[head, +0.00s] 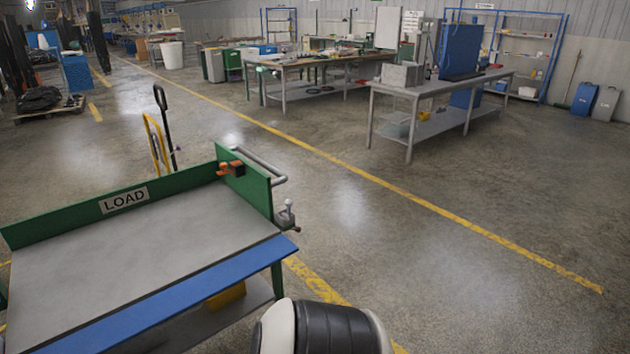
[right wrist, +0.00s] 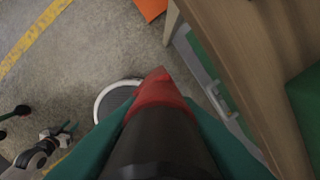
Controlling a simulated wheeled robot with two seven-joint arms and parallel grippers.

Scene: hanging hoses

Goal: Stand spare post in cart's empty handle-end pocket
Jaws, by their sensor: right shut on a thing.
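In the head view a green-framed cart or bench (head: 150,240) marked LOAD stands at the left, with a grey top and a blue front edge. A grey tube like a handle (head: 262,166) is at its right end. I cannot make out an empty pocket there. In the right wrist view my right gripper (right wrist: 160,130) has teal fingers either side of a thick black rod with a red tapered end (right wrist: 160,95), apparently the spare post. It is shut on this rod, seen nearly end-on. Its lower part is hidden.
An orange-and-black fitting (head: 231,168) and a grey ball-topped lever (head: 287,214) are at the cart's right end. A yellow hand truck (head: 156,145) stands behind. A brown panel (right wrist: 250,70) is close on the right in the wrist view. Floor right of the cart is clear.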

